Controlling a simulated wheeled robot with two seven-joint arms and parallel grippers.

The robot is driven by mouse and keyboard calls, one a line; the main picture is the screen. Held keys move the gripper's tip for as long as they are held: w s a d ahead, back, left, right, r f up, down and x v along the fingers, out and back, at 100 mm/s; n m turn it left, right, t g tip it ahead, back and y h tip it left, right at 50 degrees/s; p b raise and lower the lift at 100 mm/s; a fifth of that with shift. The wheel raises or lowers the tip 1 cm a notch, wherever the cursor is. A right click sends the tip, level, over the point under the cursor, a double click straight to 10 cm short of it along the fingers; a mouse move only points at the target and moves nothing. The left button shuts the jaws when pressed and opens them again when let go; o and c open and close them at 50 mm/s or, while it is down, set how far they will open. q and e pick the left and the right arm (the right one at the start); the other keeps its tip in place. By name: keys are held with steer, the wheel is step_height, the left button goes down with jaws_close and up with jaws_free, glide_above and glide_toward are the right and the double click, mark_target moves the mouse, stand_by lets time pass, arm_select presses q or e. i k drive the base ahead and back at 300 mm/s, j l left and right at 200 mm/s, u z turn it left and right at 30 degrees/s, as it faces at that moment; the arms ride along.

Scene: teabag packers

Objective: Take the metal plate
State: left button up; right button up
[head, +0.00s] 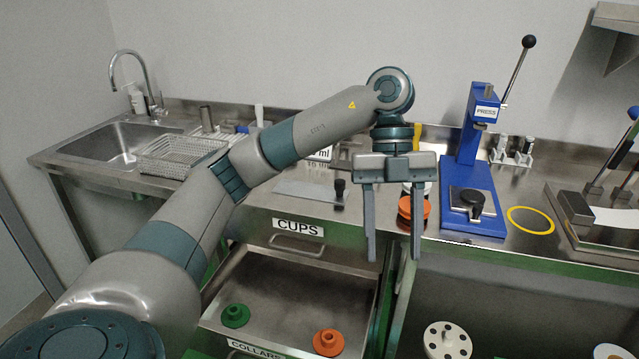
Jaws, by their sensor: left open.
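A flat grey metal plate (303,192) with a small black knob at its right end lies on the steel counter, behind the CUPS drawer front. My left gripper (394,256) points down with its two fingers apart and nothing between them. It hangs in front of the counter edge, to the right of the plate and apart from it. My left arm passes over the left part of the counter and hides some of the area behind the plate. My right gripper is out of view.
An open drawer (290,282) below the plate holds a green collar (235,315) and an orange collar (328,342). A wire basket (180,153) and sink are at left.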

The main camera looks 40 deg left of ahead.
mark_target(337, 194)
steer(key=i+j, duration=0.2)
steer(key=j, duration=0.15)
steer(key=i+j, duration=0.25)
steer(key=j, duration=0.15)
steer(key=i+j, duration=0.2)
steer(key=j, duration=0.15)
steer(key=i+j, duration=0.2)
steer(key=j, duration=0.2)
steer(key=i+j, duration=0.25)
steer(key=j, duration=0.1)
